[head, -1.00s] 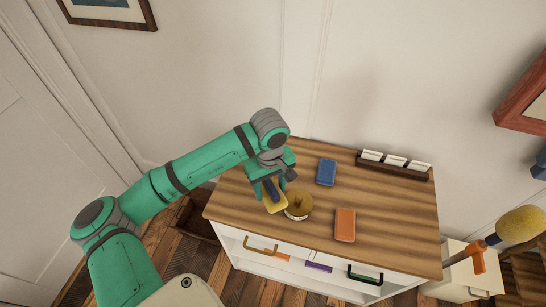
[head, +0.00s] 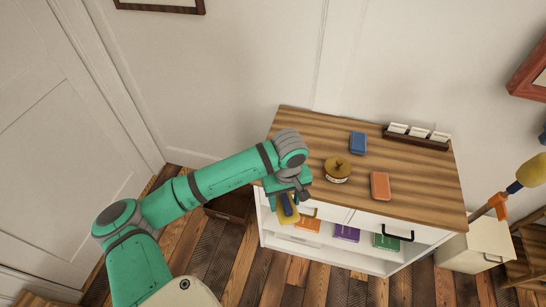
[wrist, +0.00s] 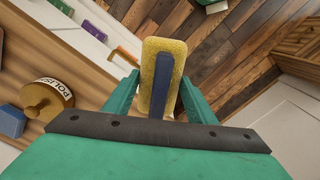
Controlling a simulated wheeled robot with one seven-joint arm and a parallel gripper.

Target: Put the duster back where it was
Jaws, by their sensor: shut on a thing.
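The duster (head: 289,215), a yellow pad with a dark blue handle, is held in my gripper (head: 290,196). In the wrist view the duster (wrist: 163,57) sits between the two green fingers, which are shut on its handle. My gripper and the duster are off the front left of the wood-topped cabinet (head: 320,130), in front of its drawer fronts. The duster looks clear of the cabinet, with floor beyond it in the wrist view. The duster hides part of the left drawer front.
On the cabinet top are a round brown polish tin (head: 338,170), a blue box (head: 358,142), an orange box (head: 380,186) and a card rack (head: 416,137). Orange, purple (head: 346,232) and green boxes stand on the shelf below. A brown crate (head: 228,207) is on the floor at left.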

